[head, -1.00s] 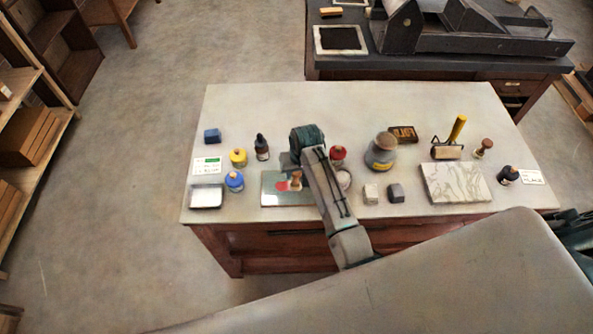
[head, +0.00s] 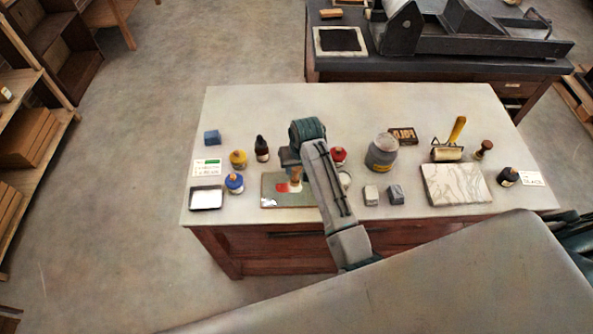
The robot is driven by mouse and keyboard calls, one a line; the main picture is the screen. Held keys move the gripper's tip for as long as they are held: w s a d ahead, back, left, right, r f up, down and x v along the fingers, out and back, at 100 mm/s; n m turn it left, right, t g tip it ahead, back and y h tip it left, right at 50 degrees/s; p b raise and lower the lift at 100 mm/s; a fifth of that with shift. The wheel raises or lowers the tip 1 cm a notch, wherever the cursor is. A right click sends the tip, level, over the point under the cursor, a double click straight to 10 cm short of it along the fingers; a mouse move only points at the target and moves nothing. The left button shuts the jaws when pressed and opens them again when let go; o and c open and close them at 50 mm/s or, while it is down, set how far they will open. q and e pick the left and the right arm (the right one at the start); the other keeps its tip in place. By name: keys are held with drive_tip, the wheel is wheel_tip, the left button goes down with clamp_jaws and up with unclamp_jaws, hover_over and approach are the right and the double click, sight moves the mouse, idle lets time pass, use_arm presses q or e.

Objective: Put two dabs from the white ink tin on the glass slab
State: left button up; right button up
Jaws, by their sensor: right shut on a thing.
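The glass slab (head: 272,201) lies at the front left of the table, with a red patch on it. My right gripper (head: 293,167) is over the slab's upper part. It is shut on a small dabber with a wooden handle (head: 295,175); the jaws are mostly hidden by my wrist. Whether the dabber touches the slab I cannot tell. A whitish round tin (head: 346,180), probably the white ink tin, stands just right of my forearm and is partly hidden by it. My left gripper is not in view.
Yellow (head: 238,159), blue (head: 234,183) and red (head: 339,155) tins stand close by, with a dark bottle (head: 262,148). A shallow tray (head: 206,197) is left of the slab.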

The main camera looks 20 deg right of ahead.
drive_tip(key=shift+r, duration=1.85)
